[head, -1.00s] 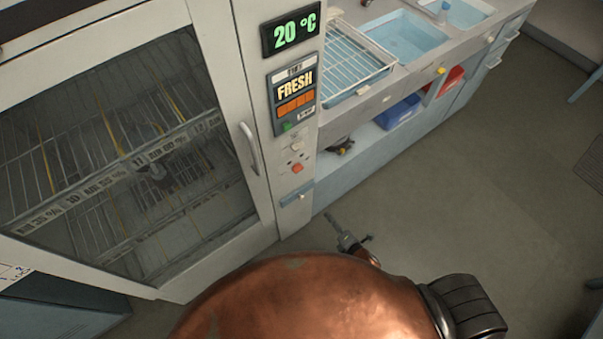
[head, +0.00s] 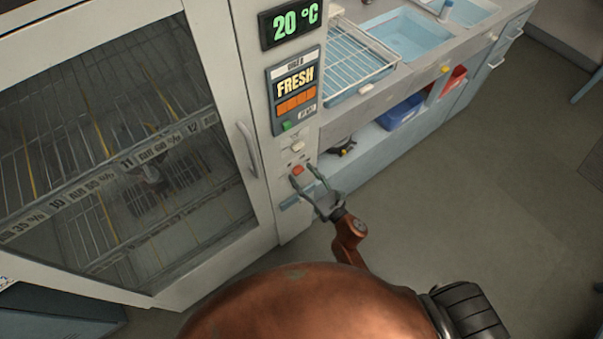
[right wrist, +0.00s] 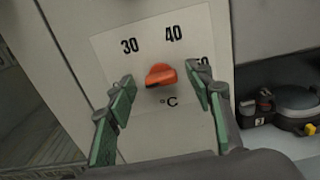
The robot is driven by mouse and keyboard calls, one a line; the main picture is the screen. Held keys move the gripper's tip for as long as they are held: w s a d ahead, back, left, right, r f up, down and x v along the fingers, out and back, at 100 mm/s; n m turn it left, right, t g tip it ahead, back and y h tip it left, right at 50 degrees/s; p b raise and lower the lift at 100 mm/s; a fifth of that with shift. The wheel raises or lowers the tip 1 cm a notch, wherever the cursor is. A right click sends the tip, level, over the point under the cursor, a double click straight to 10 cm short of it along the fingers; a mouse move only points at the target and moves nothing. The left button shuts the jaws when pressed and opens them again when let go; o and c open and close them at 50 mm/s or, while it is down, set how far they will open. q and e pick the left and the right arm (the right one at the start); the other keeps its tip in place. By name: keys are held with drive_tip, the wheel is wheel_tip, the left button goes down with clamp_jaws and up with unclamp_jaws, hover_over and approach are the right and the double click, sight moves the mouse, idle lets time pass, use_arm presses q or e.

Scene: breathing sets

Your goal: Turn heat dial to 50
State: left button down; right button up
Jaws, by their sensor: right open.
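The heat dial (right wrist: 161,75) is an orange-red knob on a white plate marked 30, 40, a partly hidden number and °C, in the right wrist view. In the head view the dial (head: 297,170) is a small red spot low on the cabinet's control column. The display (head: 291,23) above reads 20 °C in green. My right gripper (right wrist: 160,90) is open, with its green-padded fingers on either side of the dial, apart from it. In the head view the right gripper (head: 309,175) reaches up to the dial. My left gripper is not in view.
A glass-doored cabinet (head: 246,150) with wire racks stands left of the dial, its handle close by. A FRESH panel (head: 294,90) with a green button sits above. To the right are a counter with a wire rack (head: 350,60), sink and blue bin (head: 400,112). The floor is clear.

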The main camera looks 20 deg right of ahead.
drive_tip(key=shift+w+a, duration=0.25)
drive_tip(key=shift+w, duration=0.3)
drive_tip(key=c, duration=1.2)
